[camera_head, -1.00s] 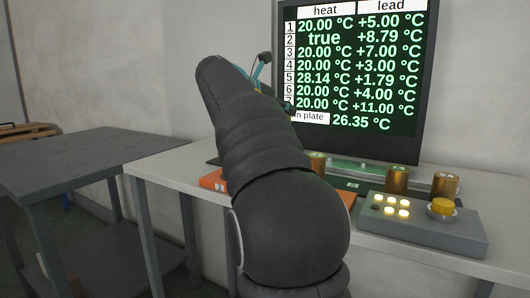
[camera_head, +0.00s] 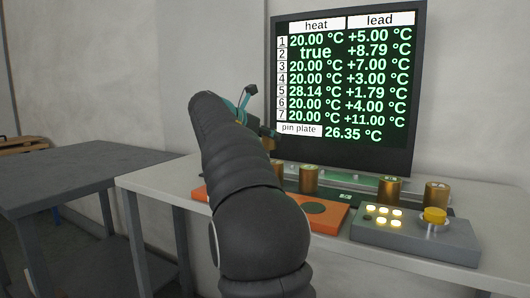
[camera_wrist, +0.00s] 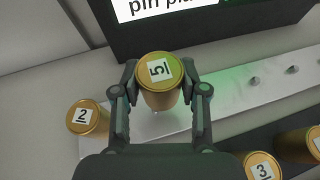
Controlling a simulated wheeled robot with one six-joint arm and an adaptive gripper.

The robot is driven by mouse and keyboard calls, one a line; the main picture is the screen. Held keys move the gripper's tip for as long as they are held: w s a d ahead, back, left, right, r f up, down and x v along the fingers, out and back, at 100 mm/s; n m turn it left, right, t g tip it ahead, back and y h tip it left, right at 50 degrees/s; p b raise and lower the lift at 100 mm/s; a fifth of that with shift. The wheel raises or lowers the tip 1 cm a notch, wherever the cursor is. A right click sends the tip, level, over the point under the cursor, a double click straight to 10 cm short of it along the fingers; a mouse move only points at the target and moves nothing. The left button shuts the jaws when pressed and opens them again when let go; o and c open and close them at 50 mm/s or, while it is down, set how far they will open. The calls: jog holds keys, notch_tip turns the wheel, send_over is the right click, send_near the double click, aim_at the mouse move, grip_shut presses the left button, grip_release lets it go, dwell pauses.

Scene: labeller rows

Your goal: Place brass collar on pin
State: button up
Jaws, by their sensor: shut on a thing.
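A brass collar labelled 5 (camera_wrist: 158,72) sits between the fingers of my gripper (camera_wrist: 161,90), which is shut on it, in the wrist view. The pin plate (camera_wrist: 240,98) is a pale metal strip running under and to the right of the held collar. It carries small pins (camera_wrist: 253,81) on its bare right part. I cannot tell how high the collar is above the plate, or whether a pin is beneath it.
Collars labelled 2 (camera_wrist: 88,118) and 3 (camera_wrist: 262,167) stand near my gripper. A monitor (camera_head: 345,90) stands behind the plate; it reads 28.14 °C for row 5 and 26.35 °C for the pin plate. An orange pad (camera_head: 322,212) and a grey button box (camera_head: 415,233) lie in front.

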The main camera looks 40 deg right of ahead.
jog(key=shift+w+a+f, duration=0.15)
jog(key=shift+w+f, duration=0.2)
jog(key=shift+w, duration=0.1)
jog(key=shift+f+b, duration=0.85)
jog(key=shift+f, duration=1)
jog(key=shift+f, duration=0.2)
jog(key=o, duration=1.3)
jog(key=shift+c, duration=0.2)
jog(key=shift+r, duration=0.2)
jog(key=p+v, duration=0.1)
jog(key=v, duration=1.1)
